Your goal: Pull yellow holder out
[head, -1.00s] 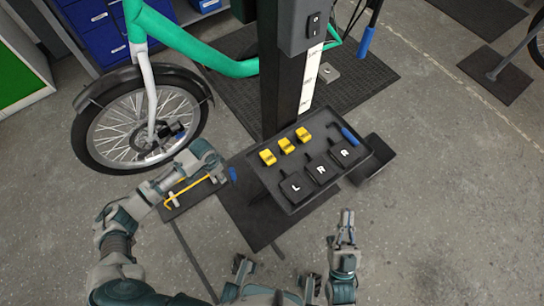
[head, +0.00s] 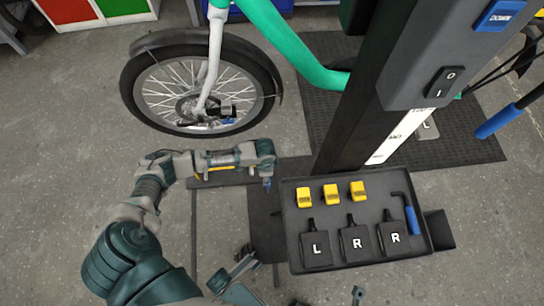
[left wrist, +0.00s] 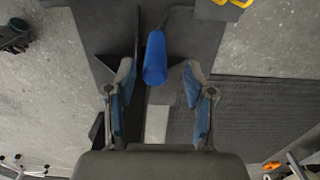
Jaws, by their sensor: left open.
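Yellow also shows at the top edge of the left wrist view (left wrist: 240,3). There a blue cylindrical handle (left wrist: 155,60) on a black rod lies between my left fingers in the picture, beyond their tips. My left gripper (left wrist: 158,82) is open, with nothing between its fingers that I can see touching. In the head view the left gripper (head: 267,180) is small and unclear.
A bike wheel (head: 205,90) stands behind my left arm. Open floor lies at left.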

